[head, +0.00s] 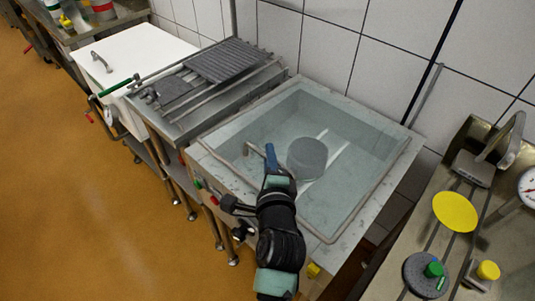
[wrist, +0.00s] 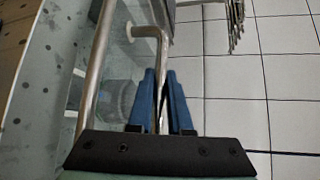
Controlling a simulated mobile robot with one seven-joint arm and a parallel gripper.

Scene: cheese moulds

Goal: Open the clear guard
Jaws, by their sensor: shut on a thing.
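The clear guard (head: 350,118) is a see-through panel over the square basin of the middle machine, and a grey round mould (head: 307,157) shows through it. It appears to lie down over the basin. Its metal bar handle (head: 254,149) is at the front left side. My gripper (head: 271,157) has blue fingers at this handle. In the wrist view the handle (wrist: 148,32) bends down between the fingers of my gripper (wrist: 162,88), which is shut on it.
Left of the basin is a steel bench (head: 205,90) with grey racks, then a white lidded unit (head: 125,65). At right is a steel bench with a yellow disc (head: 455,211), a dark weight (head: 426,275) and a gauge (head: 530,188). A tiled wall stands behind.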

